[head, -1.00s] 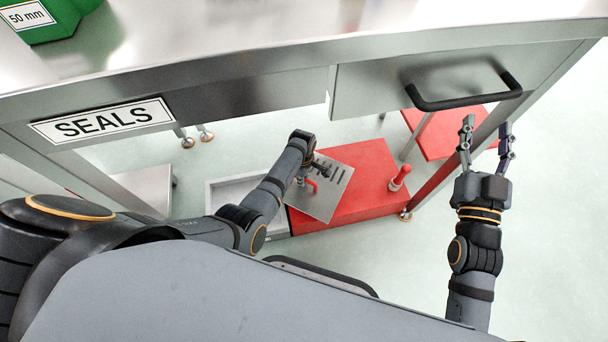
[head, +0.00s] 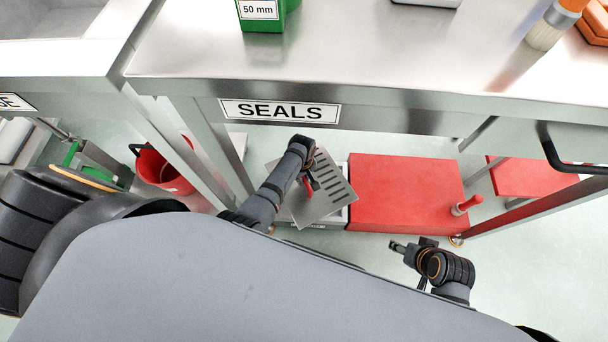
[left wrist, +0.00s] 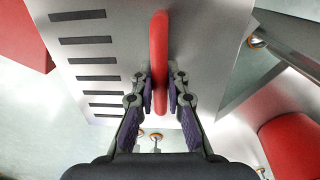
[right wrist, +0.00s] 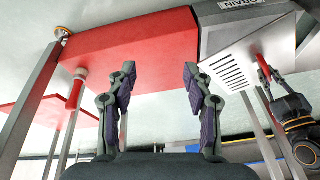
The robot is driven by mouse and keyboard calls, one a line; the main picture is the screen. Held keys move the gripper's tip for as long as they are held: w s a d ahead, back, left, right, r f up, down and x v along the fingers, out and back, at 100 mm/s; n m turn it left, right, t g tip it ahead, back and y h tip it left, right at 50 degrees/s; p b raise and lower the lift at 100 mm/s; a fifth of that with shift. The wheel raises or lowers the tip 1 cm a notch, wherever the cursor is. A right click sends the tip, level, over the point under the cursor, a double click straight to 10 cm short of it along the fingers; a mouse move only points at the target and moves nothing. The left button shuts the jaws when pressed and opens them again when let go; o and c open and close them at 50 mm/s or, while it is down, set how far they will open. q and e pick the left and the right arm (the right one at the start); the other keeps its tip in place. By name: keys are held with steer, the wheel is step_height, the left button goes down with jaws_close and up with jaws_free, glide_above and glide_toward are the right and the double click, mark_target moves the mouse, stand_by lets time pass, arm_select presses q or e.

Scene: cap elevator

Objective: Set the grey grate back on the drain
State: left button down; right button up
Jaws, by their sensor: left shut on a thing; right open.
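The grey grate (head: 328,195) is a slotted metal plate with a red handle (left wrist: 160,60). My left gripper (head: 309,178) is shut on that handle, as the left wrist view (left wrist: 158,92) shows. In the head view the grate lies over the drain (head: 345,222), turned at an angle to it and covering most of it. A gap between grate and drain is hard to judge. The right wrist view shows the grate (right wrist: 232,72) beside the drain's labelled front (right wrist: 215,28). My right gripper (right wrist: 158,72) is open and empty, low in front of the red block.
A red block (head: 405,192) adjoins the drain on the right, with a red-handled peg (head: 466,205) at its corner. The steel SEALS bench (head: 400,75) overhangs from behind. A red bucket (head: 165,170) stands left, past a bench leg. Floor in front is clear.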

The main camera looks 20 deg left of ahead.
arm_select(q)
steer(key=shift+r, duration=0.1)
step_height(320, 180, down, 3)
steer(key=shift+f+b, duration=0.15)
steer(key=shift+b, duration=0.8)
step_height(320, 180, down, 2)
steer(key=shift+b, duration=0.7)
steer(key=shift+f, duration=0.3)
arm_select(e)
steer(key=w+r+t, duration=0.2)
steer(key=w+t, duration=0.3)
steer(key=w, duration=0.2)
steer(key=shift+w, duration=0.35)
steer(key=shift+a, duration=0.1)
arm_select(q)
steer(key=shift+f+b, duration=0.2)
steer(key=shift+b, duration=0.15)
arm_select(e)
steer(key=shift+f, duration=0.1)
arm_select(q)
steer(key=shift+r, duration=0.1)
